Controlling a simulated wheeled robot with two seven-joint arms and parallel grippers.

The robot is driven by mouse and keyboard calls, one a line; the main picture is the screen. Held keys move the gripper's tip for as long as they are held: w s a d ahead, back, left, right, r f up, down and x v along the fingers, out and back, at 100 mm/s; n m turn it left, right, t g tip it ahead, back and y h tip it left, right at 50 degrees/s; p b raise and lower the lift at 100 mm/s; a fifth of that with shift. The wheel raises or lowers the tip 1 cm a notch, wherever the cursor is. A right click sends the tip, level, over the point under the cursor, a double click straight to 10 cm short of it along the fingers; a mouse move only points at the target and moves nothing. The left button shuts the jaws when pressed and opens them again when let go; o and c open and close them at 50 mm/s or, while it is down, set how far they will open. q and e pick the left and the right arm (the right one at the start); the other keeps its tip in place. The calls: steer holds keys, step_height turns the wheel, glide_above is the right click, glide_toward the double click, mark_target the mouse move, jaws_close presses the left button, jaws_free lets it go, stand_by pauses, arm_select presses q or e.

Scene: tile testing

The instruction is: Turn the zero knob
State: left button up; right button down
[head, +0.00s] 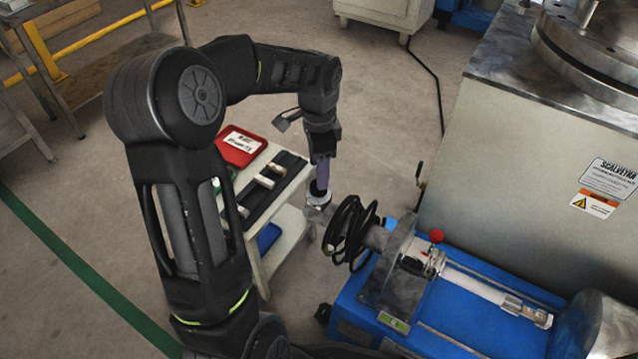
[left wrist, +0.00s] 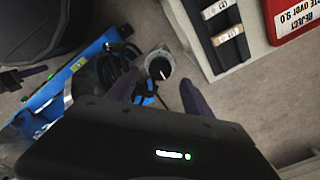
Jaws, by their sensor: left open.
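The zero knob (left wrist: 159,68) is a round black knob with a pale pointer line on a light grey dial housing. In the left wrist view it lies just beyond and between the fingertips. My left gripper (head: 321,178) points down over the pale dial housing (head: 318,199) at the left end of the blue machine. The fingers also show in the left wrist view (left wrist: 160,90), spread apart, with nothing between them that I can see gripped. I cannot tell whether a finger touches the knob. My right gripper is not in view.
A blue machine (head: 345,305) with coiled black cable (head: 350,228) stands right of the gripper. A white cart (head: 285,240) beside it carries a red reject tray (head: 240,146) and tile samples. A large metal-topped cabinet (head: 500,150) stands at the right.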

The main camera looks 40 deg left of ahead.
mark_target(314, 191)
arm_select(q)
step_height(314, 191, down, 5)
steer(key=shift+f+b, duration=0.2)
steer(key=shift+b, duration=0.85)
steer(key=shift+r, duration=0.1)
jaws_close()
